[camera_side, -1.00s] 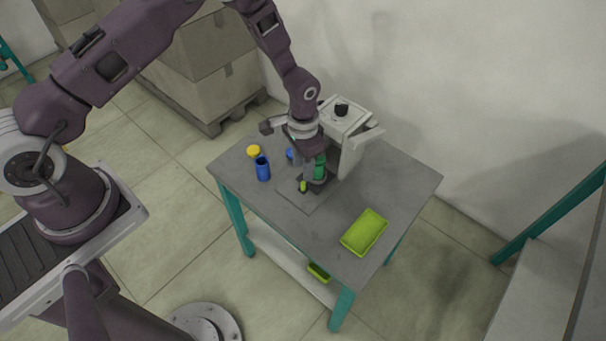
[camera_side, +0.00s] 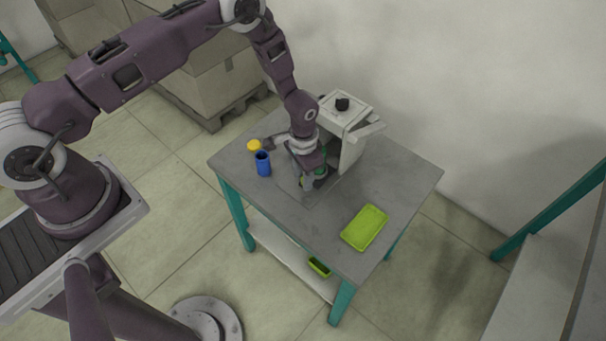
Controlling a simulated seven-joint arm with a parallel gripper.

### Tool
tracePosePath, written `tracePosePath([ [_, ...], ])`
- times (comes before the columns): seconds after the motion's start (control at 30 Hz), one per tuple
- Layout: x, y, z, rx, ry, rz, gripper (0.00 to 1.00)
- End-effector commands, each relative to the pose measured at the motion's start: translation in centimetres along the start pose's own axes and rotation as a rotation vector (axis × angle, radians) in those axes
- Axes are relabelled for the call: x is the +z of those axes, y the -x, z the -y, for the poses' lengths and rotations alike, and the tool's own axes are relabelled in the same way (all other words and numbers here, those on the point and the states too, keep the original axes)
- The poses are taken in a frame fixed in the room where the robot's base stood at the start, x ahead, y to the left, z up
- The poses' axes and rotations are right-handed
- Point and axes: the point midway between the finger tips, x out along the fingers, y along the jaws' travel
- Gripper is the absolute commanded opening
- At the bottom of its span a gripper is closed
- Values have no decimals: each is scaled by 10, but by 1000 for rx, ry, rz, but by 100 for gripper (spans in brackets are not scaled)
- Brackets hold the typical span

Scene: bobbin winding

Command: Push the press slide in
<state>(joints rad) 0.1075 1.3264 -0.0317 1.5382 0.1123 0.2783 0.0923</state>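The press is a white box-shaped machine (camera_side: 351,125) with a black knob on top, standing at the back of the grey table. A green part (camera_side: 306,181) shows low at its front, mostly hidden behind my gripper; I cannot tell whether it is the slide or something on it. My gripper (camera_side: 310,185) points down in front of the press, low over the table and very close to the green part. Its fingers are too small and hidden to tell whether they are open or shut, or whether they touch anything.
A blue cup (camera_side: 263,164) and a yellow round item (camera_side: 254,145) stand at the table's left. A lime green tray (camera_side: 365,228) lies at the front right. The grey table (camera_side: 400,188) is clear right of the press. Stacked boxes (camera_side: 220,85) stand behind.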

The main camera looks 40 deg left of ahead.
Motion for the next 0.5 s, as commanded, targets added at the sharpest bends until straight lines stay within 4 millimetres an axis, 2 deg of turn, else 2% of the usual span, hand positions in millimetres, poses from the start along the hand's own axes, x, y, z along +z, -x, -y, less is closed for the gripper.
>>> tracePosePath([
  [0.13, 0, 0, 0, 0, 0, 0, 32],
  [0.3, 0, 0, 0, 0, 0, 0, 0],
  [0.5, 0, 0, 0, 0, 0, 0, 0],
])
